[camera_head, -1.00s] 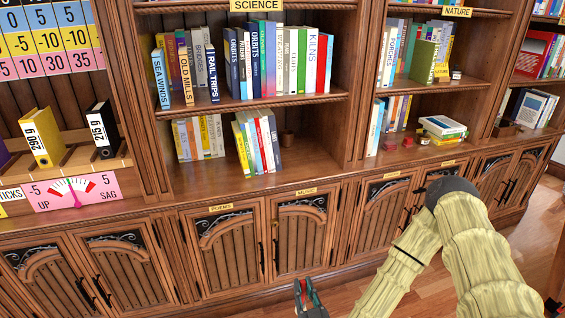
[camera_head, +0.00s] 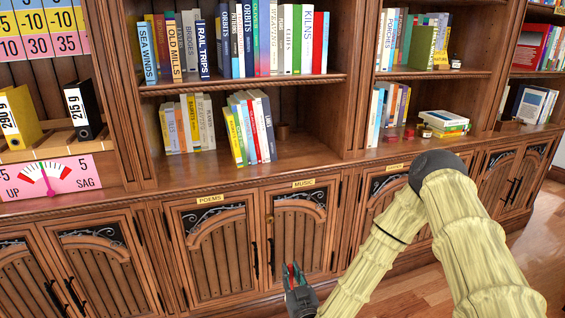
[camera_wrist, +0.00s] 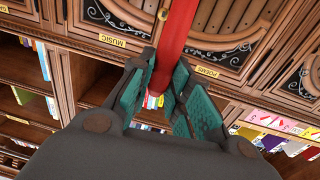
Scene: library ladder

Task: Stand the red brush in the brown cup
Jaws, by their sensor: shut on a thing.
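The red brush (camera_wrist: 177,32) is a long red shape in the wrist view, running from the top edge down between the teal-padded fingers of my gripper (camera_wrist: 160,88). My gripper is shut on it. In the head view my gripper (camera_head: 294,277) is low in front of the Music cabinet door, below the shelf level. Only a small red part of the brush shows there.
An upright divider (camera_head: 358,100) and the upper shelf (camera_head: 250,88) bound this bay. Red items (camera_head: 408,132) lie in the right bay.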

